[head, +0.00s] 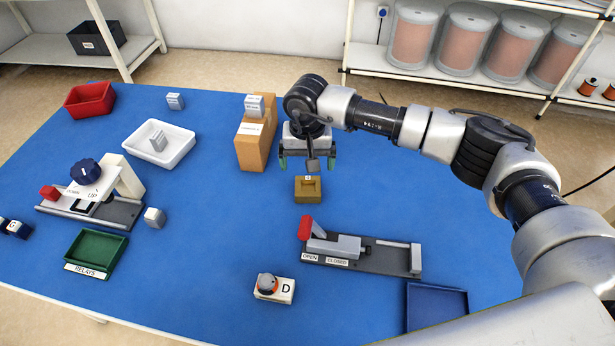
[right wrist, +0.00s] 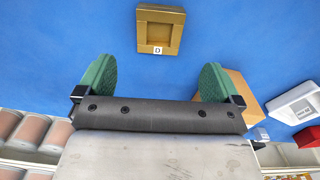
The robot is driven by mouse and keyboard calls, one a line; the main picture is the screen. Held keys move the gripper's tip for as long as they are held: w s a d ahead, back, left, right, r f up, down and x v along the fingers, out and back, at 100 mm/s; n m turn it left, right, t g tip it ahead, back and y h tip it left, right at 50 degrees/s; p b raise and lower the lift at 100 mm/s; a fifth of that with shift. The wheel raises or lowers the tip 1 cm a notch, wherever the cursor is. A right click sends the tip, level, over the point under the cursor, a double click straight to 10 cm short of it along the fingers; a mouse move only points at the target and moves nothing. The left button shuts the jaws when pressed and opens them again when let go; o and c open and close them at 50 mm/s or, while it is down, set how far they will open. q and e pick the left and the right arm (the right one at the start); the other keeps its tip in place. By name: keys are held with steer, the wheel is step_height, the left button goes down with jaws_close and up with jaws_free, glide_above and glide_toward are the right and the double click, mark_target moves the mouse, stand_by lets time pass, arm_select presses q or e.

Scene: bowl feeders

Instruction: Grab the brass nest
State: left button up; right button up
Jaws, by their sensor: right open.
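The brass nest (head: 308,197) is a small gold-brown block with a square recess and a white tag, sitting on the blue table right of centre. In the right wrist view the brass nest (right wrist: 147,40) is near the top, its tag reading D. My right gripper (head: 307,164) is just behind the nest in the head view, above the table. Its green fingers are apart with nothing between them. In the right wrist view the nest lies beyond the fingertips of the gripper (right wrist: 158,75), roughly centred between them and apart from them. My left gripper is not in view.
An orange-brown block (head: 250,155) with a grey piece on top stands left of the gripper. A clamp fixture (head: 385,258) with a red handle lies in front of the nest.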

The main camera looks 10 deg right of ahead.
mark_target(308, 189)
steer(key=f, duration=0.3)
steer(key=shift+s+f, duration=0.15)
steer(key=shift+s, duration=0.15)
step_height(308, 189, down, 5)
steer(key=shift+r+p, duration=0.1)
steer(key=shift+p, duration=0.85)
steer(key=shift+f, duration=0.4)
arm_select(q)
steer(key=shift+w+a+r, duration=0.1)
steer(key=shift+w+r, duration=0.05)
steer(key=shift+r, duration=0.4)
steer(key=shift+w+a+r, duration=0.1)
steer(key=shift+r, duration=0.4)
arm_select(e)
steer(key=shift+c, duration=0.4)
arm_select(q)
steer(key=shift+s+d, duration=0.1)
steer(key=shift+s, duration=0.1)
arm_select(e)
steer(key=shift+w, duration=0.1)
steer(key=c, duration=1.2)
